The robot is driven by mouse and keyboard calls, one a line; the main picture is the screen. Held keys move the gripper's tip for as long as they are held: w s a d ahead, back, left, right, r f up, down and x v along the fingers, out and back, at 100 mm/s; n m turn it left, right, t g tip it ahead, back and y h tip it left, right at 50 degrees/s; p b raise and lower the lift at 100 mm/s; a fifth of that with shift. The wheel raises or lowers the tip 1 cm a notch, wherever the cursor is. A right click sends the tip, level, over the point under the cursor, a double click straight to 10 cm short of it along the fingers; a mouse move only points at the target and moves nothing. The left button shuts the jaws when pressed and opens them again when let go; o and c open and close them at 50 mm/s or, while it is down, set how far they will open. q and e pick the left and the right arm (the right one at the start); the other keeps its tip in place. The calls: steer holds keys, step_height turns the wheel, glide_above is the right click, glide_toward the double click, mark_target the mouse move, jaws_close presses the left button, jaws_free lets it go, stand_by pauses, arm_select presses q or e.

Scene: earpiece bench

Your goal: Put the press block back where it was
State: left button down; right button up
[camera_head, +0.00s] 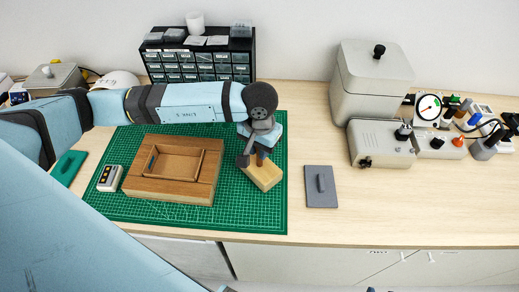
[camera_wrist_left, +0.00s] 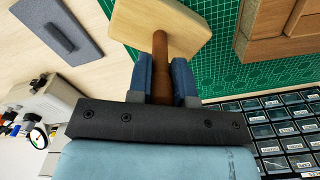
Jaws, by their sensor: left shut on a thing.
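The press block (camera_head: 263,177) is a pale wooden block with a brown upright handle. My left gripper (camera_head: 262,152) is shut on that handle, above the block, at the right part of the green cutting mat (camera_head: 235,212). In the left wrist view the block (camera_wrist_left: 150,22) shows beyond the fingers, and the handle (camera_wrist_left: 160,70) stands between the two blue fingertips (camera_wrist_left: 161,75). I cannot tell whether the block touches the mat. A wooden tray-like mould (camera_head: 170,190) with a shallow recess lies left of the block. My right gripper is not in view.
A grey plate with a handle (camera_head: 321,187) lies on the bench right of the mat. A small device (camera_head: 110,178) lies at the mat's left. A drawer cabinet (camera_head: 200,66) stands behind, and grey machines (camera_head: 381,144) stand at the right. Bare bench lies around the grey plate.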

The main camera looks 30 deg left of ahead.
arm_select(q)
steer(key=shift+f, duration=0.8)
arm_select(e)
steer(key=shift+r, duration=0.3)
arm_select(q)
steer(key=shift+f, duration=0.1)
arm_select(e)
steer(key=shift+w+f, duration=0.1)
arm_select(q)
steer(key=shift+f+b, duration=0.15)
steer(key=shift+b, duration=0.15)
steer(key=c, duration=1)
jaws_free()
steer(key=shift+c, duration=0.2)
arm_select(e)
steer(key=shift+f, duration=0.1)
